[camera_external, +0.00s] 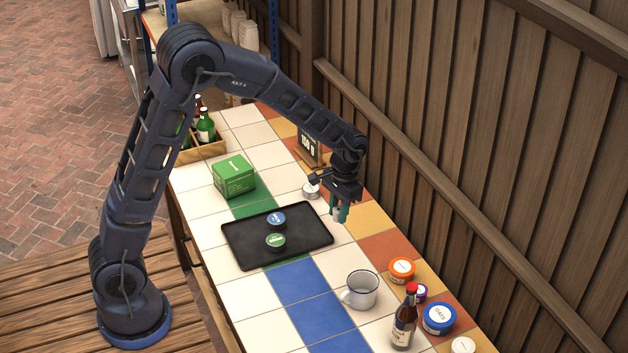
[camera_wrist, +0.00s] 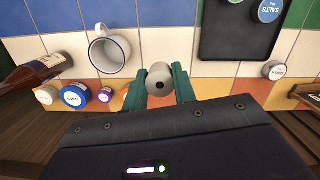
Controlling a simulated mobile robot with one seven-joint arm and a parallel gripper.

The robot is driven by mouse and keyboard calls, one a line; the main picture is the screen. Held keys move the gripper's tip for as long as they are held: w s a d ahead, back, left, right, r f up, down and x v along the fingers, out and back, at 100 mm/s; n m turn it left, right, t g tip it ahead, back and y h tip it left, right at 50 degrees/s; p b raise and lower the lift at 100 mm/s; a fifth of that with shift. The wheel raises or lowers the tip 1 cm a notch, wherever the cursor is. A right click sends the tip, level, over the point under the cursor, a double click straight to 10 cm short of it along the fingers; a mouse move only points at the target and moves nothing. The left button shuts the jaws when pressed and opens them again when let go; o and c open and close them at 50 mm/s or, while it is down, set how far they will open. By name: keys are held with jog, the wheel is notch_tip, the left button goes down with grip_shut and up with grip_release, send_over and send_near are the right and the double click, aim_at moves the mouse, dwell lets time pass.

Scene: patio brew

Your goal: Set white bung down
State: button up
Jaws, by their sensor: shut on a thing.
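The white bung (camera_wrist: 160,78) is a pale, rounded piece with a dark hole in its end, seen between two teal fingertips in the wrist view. My gripper (camera_wrist: 159,86) is shut on it. In the outside view my gripper (camera_external: 340,211) points down with the bung (camera_external: 337,215) at its tips, over the pale and yellow tiles just right of the black tray (camera_external: 236,253). I cannot tell whether the bung touches the tiles.
The tray holds a blue tin (camera_external: 276,219) and a green tin (camera_external: 275,241). A white mug (camera_external: 361,290), brown bottle (camera_external: 404,322) and several lidded jars stand nearer the camera. Tiles between tray and mug are clear.

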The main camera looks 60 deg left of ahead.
aim_at(335, 274)
notch_tip(335, 274, down, 20)
jog(key=shift+d+r, duration=0.1)
dwell(0.5)
jog(key=o, duration=0.9)
jog(key=shift+f, duration=0.2)
jog(key=shift+o, duration=0.3)
jog(key=shift+r, duration=0.1)
